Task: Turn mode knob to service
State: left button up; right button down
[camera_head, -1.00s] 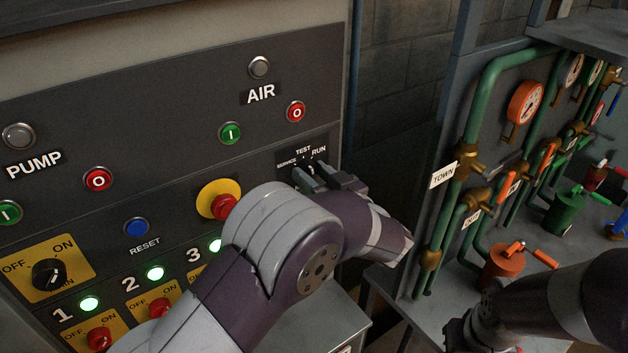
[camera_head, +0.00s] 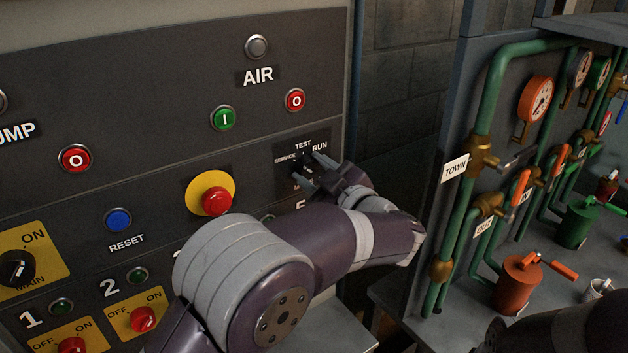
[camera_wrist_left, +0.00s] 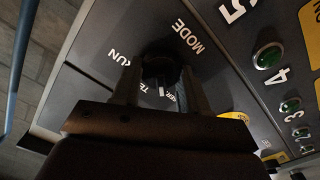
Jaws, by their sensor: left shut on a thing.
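The black mode knob (camera_head: 303,164) sits on the dark panel, with TEST above it, RUN at its upper right and SERVICE at its left. My left gripper (camera_head: 312,173) is at the knob, its two fingers on either side. In the left wrist view the knob (camera_wrist_left: 160,70) is between the fingers (camera_wrist_left: 160,88), which are shut on it. A short white mark there points toward the TEST and SERVICE lettering; the fingers partly hide these words, so I cannot tell its exact setting. My right gripper is out of view.
A red emergency button (camera_head: 216,201) on a yellow disc is left of the knob, above my left arm. The AIR buttons (camera_head: 223,118) are above. Green pipework (camera_head: 463,215) stands to the right, and part of my right arm (camera_head: 560,330) shows below it.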

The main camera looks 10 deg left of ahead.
dwell(0.3)
pick_arm(q)
jog(key=o, duration=1.1)
jog(key=shift+c, duration=0.2)
jog(key=b+v, duration=0.3)
jog(key=v, duration=0.9)
jog(key=shift+s+d, duration=0.2)
jog(key=shift+d, duration=0.05)
